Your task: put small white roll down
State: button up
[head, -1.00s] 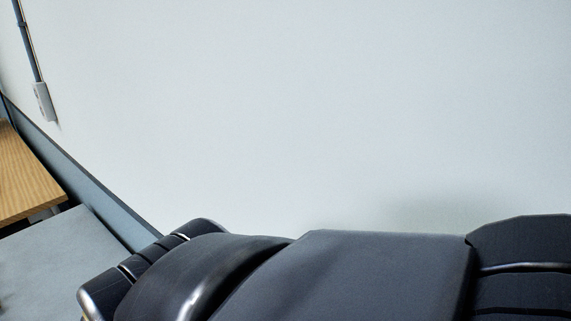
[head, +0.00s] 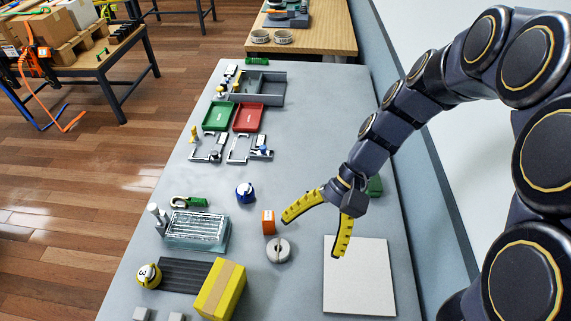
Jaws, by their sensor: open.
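The exact height of the fingertips above the table cannot be told.
An orange box (head: 268,222) stands just behind the roll. A white square board (head: 359,278) lies to its right, and a yellow box (head: 221,288) is at front left. A blue-and-white round item (head: 245,192) and green and red trays (head: 248,117) are farther back.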

jog(key=w+a+f+m+y, duration=0.2)
jog(key=w+f+m+y, duration=0.2)
jog(key=w+f, duration=0.35)
jog(key=m+t+y, duration=0.1)
jog(key=m+y, duration=0.2)
jog(key=m, duration=0.3)
send_near(285, 247)
jog(key=x, duration=0.4)
jog(key=shift+s+a+r, duration=0.1)
jog(key=shift+a+r, duration=0.05)
jog(key=shift+r, duration=0.15)
jog(key=x, duration=0.7)
jog(key=shift+a+f, duration=0.25)
jog(key=shift+f, duration=0.2)
jog(key=c, duration=0.8)
